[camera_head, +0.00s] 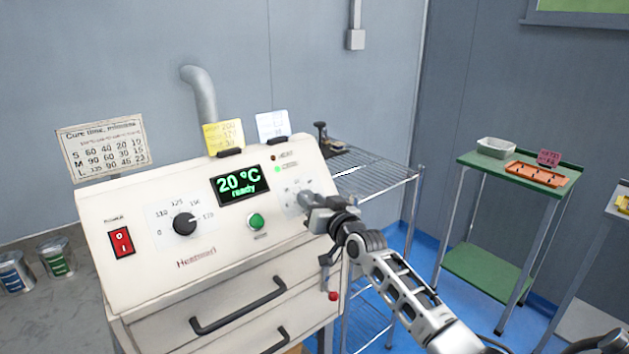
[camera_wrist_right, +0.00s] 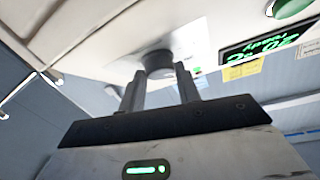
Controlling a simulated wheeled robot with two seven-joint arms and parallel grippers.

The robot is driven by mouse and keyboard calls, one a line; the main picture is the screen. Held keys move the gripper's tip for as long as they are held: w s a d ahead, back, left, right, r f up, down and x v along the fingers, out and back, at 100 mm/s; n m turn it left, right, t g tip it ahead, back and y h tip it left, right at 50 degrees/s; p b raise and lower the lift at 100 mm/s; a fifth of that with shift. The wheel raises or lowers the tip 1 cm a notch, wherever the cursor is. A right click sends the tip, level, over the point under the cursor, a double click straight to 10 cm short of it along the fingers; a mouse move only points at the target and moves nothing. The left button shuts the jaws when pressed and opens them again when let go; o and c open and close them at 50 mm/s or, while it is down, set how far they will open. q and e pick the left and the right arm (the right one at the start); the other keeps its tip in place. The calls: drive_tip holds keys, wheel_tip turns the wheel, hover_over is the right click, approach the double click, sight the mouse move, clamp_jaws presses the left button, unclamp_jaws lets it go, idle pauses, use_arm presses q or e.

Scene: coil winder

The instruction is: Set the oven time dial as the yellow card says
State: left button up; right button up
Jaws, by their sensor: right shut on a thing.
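The oven's cream control panel (camera_head: 155,265) faces me. Its time dial, at the panel's right end, is mostly hidden behind my right gripper (camera_head: 310,204) in the head view. In the right wrist view the dark round dial (camera_wrist_right: 158,62) sits at the tips of the two fingers of my right gripper (camera_wrist_right: 161,82), which is shut on it. The yellow card (camera_head: 223,137) is clipped on the panel's top edge; its small writing is too blurred to read surely. The dial's pointer and setting cannot be made out. My left gripper is not in view.
The temperature dial (camera_head: 185,223), red power switch (camera_head: 121,241), green button (camera_head: 257,221) and display (camera_head: 240,185) reading "20 °C ready" are on the panel. A white card (camera_head: 273,126) and cure-time chart (camera_head: 103,146) stand behind. Drawer handles (camera_head: 238,306) project below. A wire rack (camera_head: 375,178) stands right.

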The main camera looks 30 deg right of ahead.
drive_tip(key=shift+a+m+g+h, duration=0.2)
drive_tip(key=shift+m+h, duration=0.55)
drive_tip(key=shift+m, duration=0.4)
drive_tip(key=shift+a+m+g+h, duration=0.1)
drive_tip(key=shift+m+g+h, duration=0.1)
drive_tip(key=shift+m+h, duration=0.75)
drive_tip(key=shift+d+r+m, duration=0.1)
drive_tip(key=shift+m, duration=0.3)
drive_tip(key=o, duration=1)
